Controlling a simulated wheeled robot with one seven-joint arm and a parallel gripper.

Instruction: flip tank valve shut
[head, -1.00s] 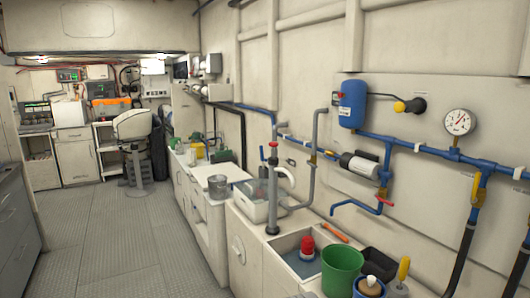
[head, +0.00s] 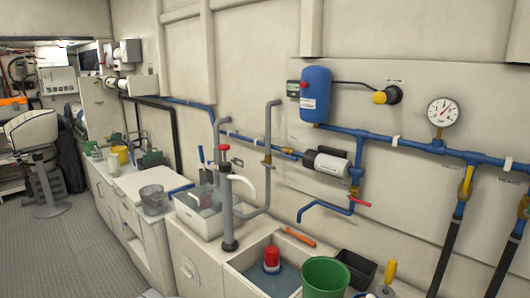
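Several valves show on the blue pipework on the right wall, and I cannot read which one is the tank valve. One yellow-handled valve (head: 466,182) sits on a vertical pipe below the gauge, its handle roughly in line with the pipe. Another yellow handle (head: 523,207) is at the right edge, partly cut off. A red lever (head: 359,203) sits on the pipe below the white pump, pointing sideways. A yellow knob (head: 380,97) is on a black fitting higher up. Small labels beside the yellow valves are too small to read. My gripper is not in view.
A blue tank (head: 316,95), a white pump (head: 328,163) and a round gauge (head: 441,112) are on the wall. Below, a counter holds a sink (head: 240,272), a green bucket (head: 325,277) and a black tray (head: 356,268). The floor (head: 75,225) at left is clear.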

